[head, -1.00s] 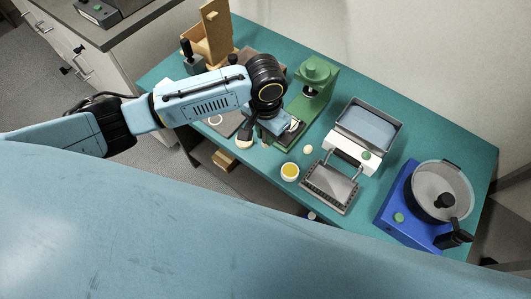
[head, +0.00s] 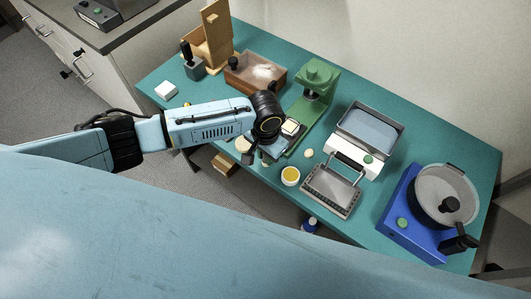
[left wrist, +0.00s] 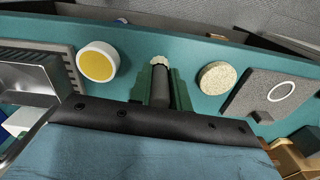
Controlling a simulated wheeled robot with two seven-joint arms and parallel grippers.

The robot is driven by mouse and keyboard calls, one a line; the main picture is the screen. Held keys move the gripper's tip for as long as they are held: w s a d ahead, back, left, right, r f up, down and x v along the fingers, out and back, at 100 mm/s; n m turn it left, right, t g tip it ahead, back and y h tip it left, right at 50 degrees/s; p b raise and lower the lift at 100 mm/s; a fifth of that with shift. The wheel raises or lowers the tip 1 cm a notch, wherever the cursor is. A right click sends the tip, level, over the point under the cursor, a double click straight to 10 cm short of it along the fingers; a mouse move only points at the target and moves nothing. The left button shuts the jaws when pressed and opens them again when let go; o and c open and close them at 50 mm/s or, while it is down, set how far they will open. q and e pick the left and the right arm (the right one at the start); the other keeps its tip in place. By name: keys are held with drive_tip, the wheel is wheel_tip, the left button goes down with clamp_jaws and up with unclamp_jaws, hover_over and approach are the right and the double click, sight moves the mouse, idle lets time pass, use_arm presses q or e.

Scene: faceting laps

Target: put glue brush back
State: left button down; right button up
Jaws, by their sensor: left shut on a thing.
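My left gripper (head: 266,156) is over the front part of the teal table, left of the yellow-filled pot (head: 290,175). In the left wrist view its green fingers (left wrist: 161,88) are shut on a dark cylindrical handle with a pale tip, which looks like the glue brush (left wrist: 159,64). The pot also shows in the left wrist view (left wrist: 97,62), left of the brush and apart from it. In the head view my arm and gripper mostly hide the brush. My right gripper is not in view.
A pale round disc (left wrist: 215,78) and a grey plate with a white ring (left wrist: 284,92) lie nearby. A green press (head: 316,85) stands behind the gripper. A ridged metal tray (head: 331,190) and a blue lap machine (head: 405,210) are to the right. The table's front edge is close.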

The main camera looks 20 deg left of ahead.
use_arm(q)
drive_tip(key=c, duration=1.3)
unclamp_jaws()
wheel_tip(320, 180, up, 12)
drive_tip(key=shift+r+p, duration=0.15)
drive_tip(key=shift+p, duration=0.75)
